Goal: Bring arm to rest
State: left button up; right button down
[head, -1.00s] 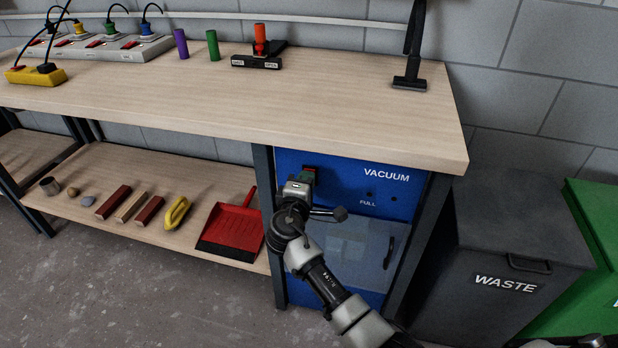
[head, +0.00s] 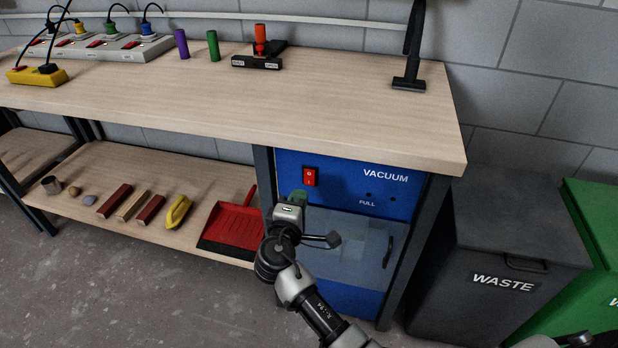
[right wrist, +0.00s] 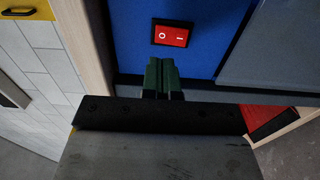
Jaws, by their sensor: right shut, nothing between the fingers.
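My right arm comes in from the bottom of the head view. Its right gripper (head: 299,197) is in front of the blue vacuum cabinet (head: 340,165), just below the red rocker switch (head: 310,177) and apart from it. In the right wrist view the green fingertips (right wrist: 161,76) are together with nothing between them. The red switch (right wrist: 172,34) is beyond the fingertips there, marked with a circle and a line. My left gripper does not show in either view.
The wooden bench top (head: 330,98) is above the cabinet. A red dustpan (head: 232,228) lies on the lower shelf (head: 100,205) at left. A black waste bin (head: 500,270) and a green bin (head: 600,240) stand at right. Grey floor is free in front.

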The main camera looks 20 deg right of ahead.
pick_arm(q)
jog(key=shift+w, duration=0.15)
